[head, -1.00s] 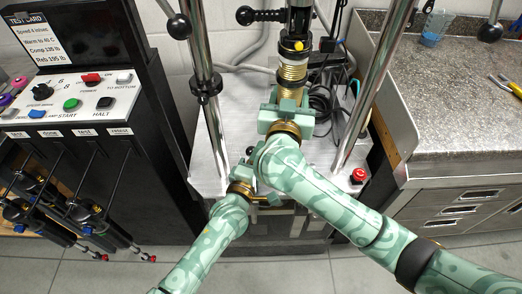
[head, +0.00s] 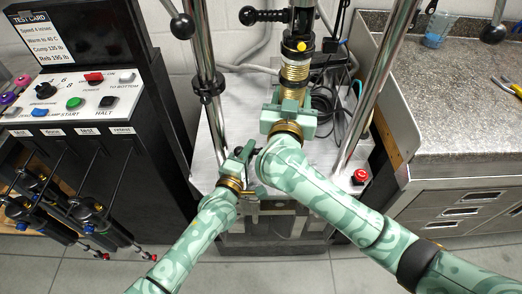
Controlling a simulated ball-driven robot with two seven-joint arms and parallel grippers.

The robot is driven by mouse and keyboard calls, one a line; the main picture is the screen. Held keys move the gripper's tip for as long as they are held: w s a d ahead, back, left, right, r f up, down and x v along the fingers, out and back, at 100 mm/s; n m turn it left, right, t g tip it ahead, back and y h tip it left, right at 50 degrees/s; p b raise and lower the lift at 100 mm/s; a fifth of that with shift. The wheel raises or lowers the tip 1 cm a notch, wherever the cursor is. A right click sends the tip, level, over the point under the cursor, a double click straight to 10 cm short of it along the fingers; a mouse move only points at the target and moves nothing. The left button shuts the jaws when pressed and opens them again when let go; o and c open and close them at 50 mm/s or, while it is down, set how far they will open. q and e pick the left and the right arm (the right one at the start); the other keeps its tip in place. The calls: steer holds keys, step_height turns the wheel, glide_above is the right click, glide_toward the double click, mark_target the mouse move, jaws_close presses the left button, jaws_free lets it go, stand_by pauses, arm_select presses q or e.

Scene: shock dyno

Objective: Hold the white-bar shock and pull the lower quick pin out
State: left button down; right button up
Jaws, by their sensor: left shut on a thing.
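The shock (head: 295,72) stands upright in the dyno, with a gold ribbed section and a black top bearing a yellow knob (head: 301,46). My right gripper (head: 288,108) is around its lower part and looks shut on it; the gripper and arm hide the shock's lower end and lower mount. My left gripper (head: 246,152) is left of my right wrist, below and left of the shock, apart from it. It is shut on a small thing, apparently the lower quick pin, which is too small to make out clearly.
Two chrome columns (head: 207,90) flank the shock. A red button (head: 360,176) sits on the dyno base's right. A control panel (head: 75,95) with several hanging shocks (head: 90,212) stands left; a speckled counter (head: 450,90) is right. Black cables lie behind the shock.

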arm_select(q)
steer(key=shift+a+f, duration=0.1)
steer(key=shift+a, duration=0.55)
steer(key=c, duration=1.3)
jaws_free()
steer(key=shift+a, duration=0.15)
steer(key=shift+s, duration=0.3)
steer(key=v, duration=1.1)
steer(key=shift+s, duration=0.2)
steer(key=s, duration=1)
